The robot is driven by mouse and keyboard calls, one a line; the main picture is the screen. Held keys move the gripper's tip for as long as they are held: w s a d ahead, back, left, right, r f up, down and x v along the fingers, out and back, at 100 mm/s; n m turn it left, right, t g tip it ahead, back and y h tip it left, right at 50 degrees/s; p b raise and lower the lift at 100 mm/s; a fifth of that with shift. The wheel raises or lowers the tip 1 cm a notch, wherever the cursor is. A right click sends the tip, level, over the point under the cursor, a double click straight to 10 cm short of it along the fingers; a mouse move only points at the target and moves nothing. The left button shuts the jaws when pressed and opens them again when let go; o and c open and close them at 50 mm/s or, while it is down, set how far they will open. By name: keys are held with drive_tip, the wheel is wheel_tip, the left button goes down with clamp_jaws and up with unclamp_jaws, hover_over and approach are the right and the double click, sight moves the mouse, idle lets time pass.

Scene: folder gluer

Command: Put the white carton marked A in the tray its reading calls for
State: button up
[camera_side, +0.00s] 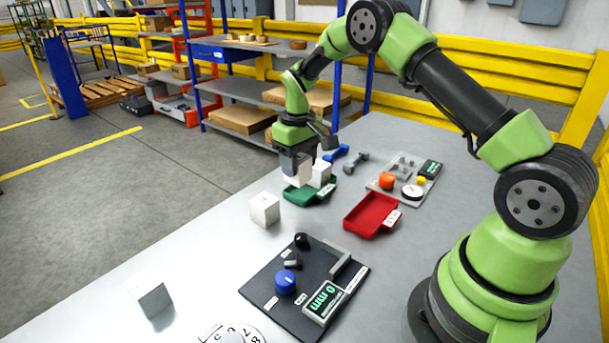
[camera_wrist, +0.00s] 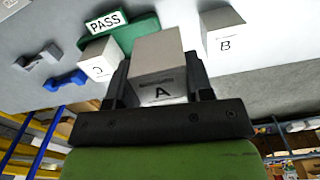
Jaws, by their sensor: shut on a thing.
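My gripper (camera_side: 296,160) is shut on the white carton A (camera_wrist: 160,91), and the letter A shows in the wrist view. In the side view carton A (camera_side: 299,175) is over the green tray (camera_side: 297,194); I cannot tell whether it touches the tray floor. The green tray (camera_wrist: 147,31) bears a PASS label in the wrist view. White carton C (camera_wrist: 98,61) is at the green tray, close beside carton A; it also shows in the side view (camera_side: 321,173). A red tray (camera_side: 370,217) lies to the right, empty, its label too small to read.
White carton B (camera_wrist: 224,34) stands apart on the table; another white carton (camera_side: 150,297) is near the front. A dark gauge plate (camera_side: 262,296) with a blue knob (camera_side: 286,282) and a lit mm display (camera_side: 322,302) lies mid-table. A grey board (camera_side: 408,172) holds small parts.

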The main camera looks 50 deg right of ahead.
drive_tip(key=shift+w+d+f, duration=0.3)
drive_tip(key=shift+d+f, duration=0.35)
drive_tip(key=shift+f, duration=0.5)
drive_tip(key=shift+w+d+f, duration=0.35)
drive_tip(key=shift+d+f, duration=0.25)
drive_tip(key=shift+f, duration=0.55)
drive_tip(key=shift+w+d+f, duration=0.3)
drive_tip(key=shift+d+f, duration=0.35)
drive_tip(key=shift+f, duration=0.5)
drive_tip(key=o, duration=1)
drive_tip(key=shift+r, duration=5)
